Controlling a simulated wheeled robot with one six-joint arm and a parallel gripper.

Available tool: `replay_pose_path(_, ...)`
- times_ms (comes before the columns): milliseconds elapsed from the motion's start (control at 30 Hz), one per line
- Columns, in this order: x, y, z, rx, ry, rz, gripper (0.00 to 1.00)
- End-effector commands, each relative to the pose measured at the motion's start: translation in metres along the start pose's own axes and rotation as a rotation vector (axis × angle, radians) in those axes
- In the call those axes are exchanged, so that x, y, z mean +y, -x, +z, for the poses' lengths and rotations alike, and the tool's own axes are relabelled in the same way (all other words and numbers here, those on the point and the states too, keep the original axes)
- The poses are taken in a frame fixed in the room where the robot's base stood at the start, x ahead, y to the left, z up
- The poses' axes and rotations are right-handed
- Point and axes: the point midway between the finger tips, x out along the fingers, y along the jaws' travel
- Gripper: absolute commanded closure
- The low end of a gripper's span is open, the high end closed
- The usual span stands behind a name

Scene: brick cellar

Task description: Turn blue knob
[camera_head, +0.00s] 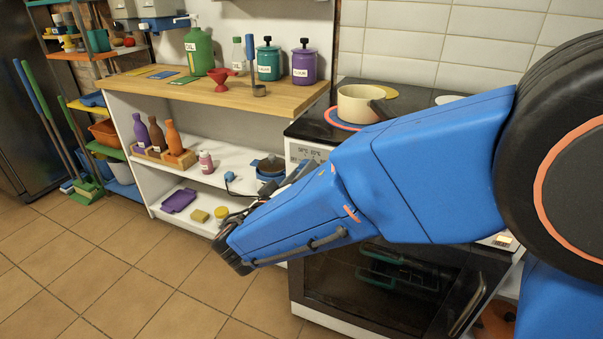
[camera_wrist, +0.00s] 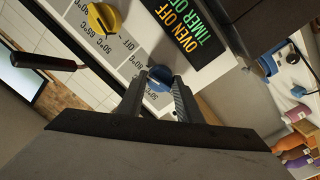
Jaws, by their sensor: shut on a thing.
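The blue knob (camera_wrist: 159,80) sits on the white front panel of the stove in the wrist view. My gripper (camera_wrist: 158,88) has its two fingers around the knob, one on each side, and is shut on it. A yellow knob (camera_wrist: 104,18) is further left on the same panel, with temperature marks around it. A dark display (camera_wrist: 190,30) reads OVEN OFF and TIMER OFF. In the head view my blue arm hides the knobs and the gripper's fingertips.
A cream pot (camera_head: 357,104) stands on the black stove top. The oven door (camera_head: 385,285) below has a long handle. A wooden counter (camera_head: 150,84) with bottles and canisters is to the left, over white shelves. The tiled floor (camera_head: 120,270) in front is clear.

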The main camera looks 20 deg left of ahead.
Motion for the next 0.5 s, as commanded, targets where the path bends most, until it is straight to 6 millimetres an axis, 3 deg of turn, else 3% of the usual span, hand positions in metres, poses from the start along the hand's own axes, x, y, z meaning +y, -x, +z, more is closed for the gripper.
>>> replay_pose_path(267,-0.0012,0.0004,0.0008,-0.001,0.002,-0.002,0.90)
replay_pose_path(300,-0.0012,0.0004,0.0008,-0.001,0.002,-0.002,0.61)
replay_pose_path(333,-0.0012,0.0003,0.0007,0.000,0.002,-0.002,0.54)
replay_pose_path(367,-0.0011,0.0003,0.0006,0.000,0.002,-0.002,0.50)
replay_pose_path(500,-0.0007,0.0002,0.0002,0.000,0.001,-0.001,0.50)
